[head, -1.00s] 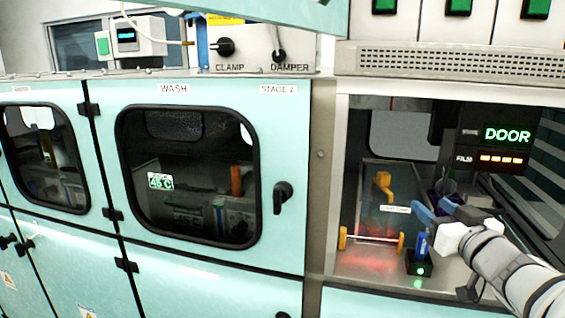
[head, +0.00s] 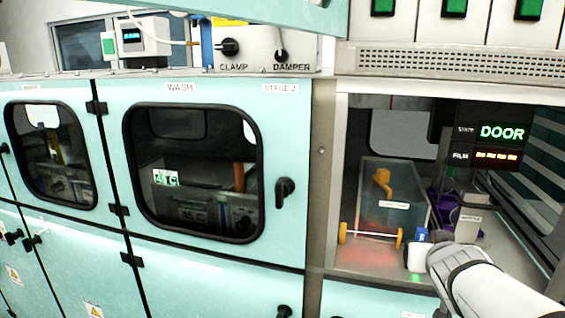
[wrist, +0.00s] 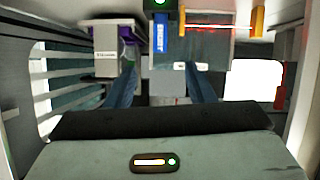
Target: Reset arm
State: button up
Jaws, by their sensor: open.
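My gripper (wrist: 161,72) shows in the wrist view with its two blue fingers apart and nothing between the tips. In the head view my wrist hides the fingers. A small blue module (wrist: 161,35) with a white top stands in a black holder (wrist: 160,4) with a green light, beyond the fingertips in the wrist view. Its blue side also shows in the head view (head: 421,235), just behind my wrist. My wrist covers most of the holder in that view.
Inside the open bay stand a glass-sided tank (head: 385,230) with an orange handle (head: 382,181), an orange-ended rod (head: 370,236) and a purple-and-grey unit (head: 468,222). A lit panel (head: 500,132) reads DOOR. The bay's left frame (head: 322,190) and a closed WASH door (head: 185,100) stand to the left.

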jog(key=s+a+f+g+y, duration=0.2)
jog(key=s+a+f+g, duration=0.3)
jog(key=s+a+f, duration=0.1)
jog(key=shift+s+a+f+n, duration=0.4)
jog(key=shift+a+f, duration=0.25)
jog(key=s+a+f+g, duration=0.1)
jog(key=s+a, duration=0.1)
jog(key=s+a+f+n+g+y, duration=0.1)
jog(key=s+a, duration=0.1)
jog(key=s, duration=0.1)
jog(key=s+a+f+g+y, duration=0.1)
jog(key=s+a+g, duration=0.1)
jog(key=shift+s+a+f+n, duration=0.1)
jog(key=shift+s+a+n, duration=0.05)
jog(key=shift+a+n, duration=0.25)
jog(key=shift+c, duration=0.2)
